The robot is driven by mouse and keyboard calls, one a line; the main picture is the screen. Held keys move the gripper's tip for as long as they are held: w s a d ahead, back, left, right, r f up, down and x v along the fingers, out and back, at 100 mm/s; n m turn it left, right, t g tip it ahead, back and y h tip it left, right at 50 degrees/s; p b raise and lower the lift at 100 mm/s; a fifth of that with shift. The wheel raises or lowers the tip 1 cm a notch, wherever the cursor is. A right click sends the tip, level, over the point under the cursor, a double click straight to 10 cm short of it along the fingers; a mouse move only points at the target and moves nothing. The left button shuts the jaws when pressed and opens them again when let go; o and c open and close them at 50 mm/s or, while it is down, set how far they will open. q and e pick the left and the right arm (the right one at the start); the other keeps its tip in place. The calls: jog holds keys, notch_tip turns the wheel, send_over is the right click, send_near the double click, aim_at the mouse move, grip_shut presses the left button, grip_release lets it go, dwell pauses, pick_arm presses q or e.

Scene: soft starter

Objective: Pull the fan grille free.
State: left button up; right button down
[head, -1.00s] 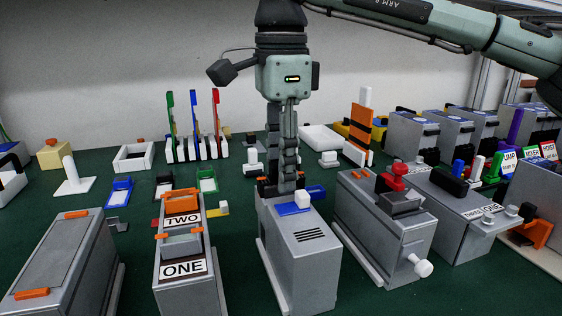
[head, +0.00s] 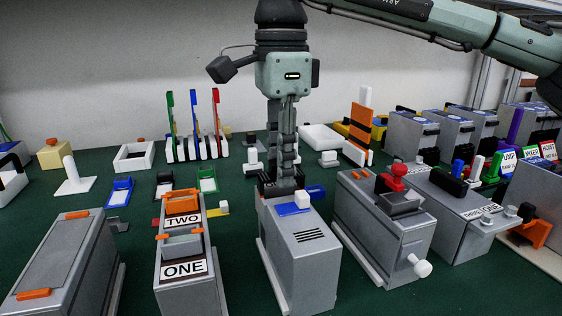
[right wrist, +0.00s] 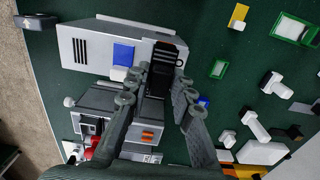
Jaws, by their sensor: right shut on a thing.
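The fan grille appears to be the black slotted piece (right wrist: 160,78) at the far end of a grey box (head: 302,258) with a blue patch and a white knob on top. In the head view its black part (head: 264,187) shows at that box's back edge, mostly hidden behind the fingers. My right gripper (head: 284,185) points straight down there and is shut on the black piece. In the right wrist view its fingers (right wrist: 163,85) stand on either side of the piece. I cannot tell whether the piece is apart from the box. My left gripper is not in view.
A grey box labelled ONE and TWO (head: 186,292) stands to the left. A grey box with a red knob (head: 372,222) stands close to the right. A blue block (head: 316,191) lies just behind the gripper. Coloured upright boards (head: 194,150) stand farther back.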

jog(key=shift+r+p, duration=0.35)
jog(key=shift+r, duration=0.05)
dwell(0.4)
jog(key=shift+r+p, duration=0.4)
jog(key=shift+r, duration=1.5)
